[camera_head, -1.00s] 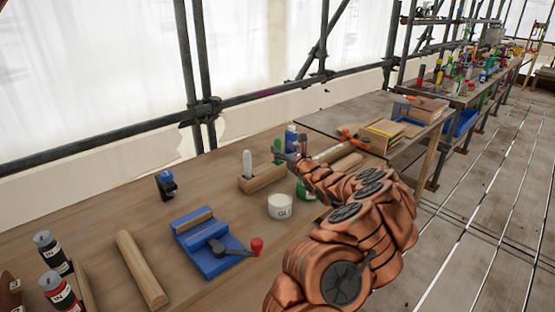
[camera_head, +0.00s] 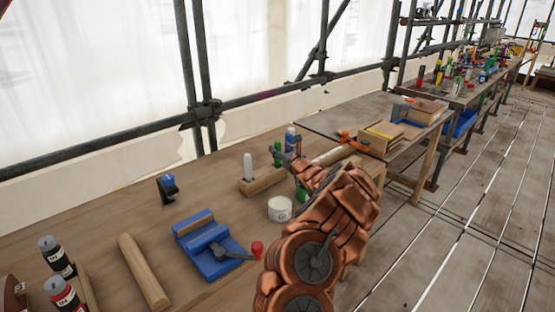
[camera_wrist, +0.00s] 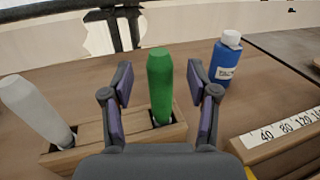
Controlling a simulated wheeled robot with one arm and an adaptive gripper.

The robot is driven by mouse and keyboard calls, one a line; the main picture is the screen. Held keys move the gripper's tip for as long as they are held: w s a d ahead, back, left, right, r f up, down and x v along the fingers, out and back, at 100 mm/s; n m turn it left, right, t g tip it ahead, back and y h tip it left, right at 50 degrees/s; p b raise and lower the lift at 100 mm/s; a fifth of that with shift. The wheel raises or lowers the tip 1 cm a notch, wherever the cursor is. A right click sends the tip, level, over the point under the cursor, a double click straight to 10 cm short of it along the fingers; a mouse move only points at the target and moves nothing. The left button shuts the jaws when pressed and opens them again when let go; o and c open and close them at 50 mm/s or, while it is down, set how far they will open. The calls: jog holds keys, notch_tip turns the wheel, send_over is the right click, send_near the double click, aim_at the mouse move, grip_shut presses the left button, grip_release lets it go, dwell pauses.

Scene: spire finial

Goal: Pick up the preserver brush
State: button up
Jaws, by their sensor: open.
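A green handle (camera_wrist: 160,85), seemingly the preserver brush, stands upright in the right hole of a wooden block (camera_wrist: 92,133). A white handle (camera_wrist: 36,110) stands in its left hole. The lower ends of both are hidden in the block. My gripper (camera_wrist: 159,86) is open, with one finger on each side of the green handle and visible gaps between. In the head view, the green handle (camera_head: 277,152) stands at the right of the block (camera_head: 262,182), by my gripper.
A blue bottle (camera_wrist: 226,60) stands close to the right finger. A ruler strip (camera_wrist: 285,128) lies at the right. In the head view, a white tub (camera_head: 280,209) and a blue vise (camera_head: 208,250) are nearer me. The bench between the vise and block is clear.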

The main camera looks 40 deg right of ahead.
jog(key=shift+p+x, duration=0.35)
jog(key=shift+x, duration=0.95)
grip_shut()
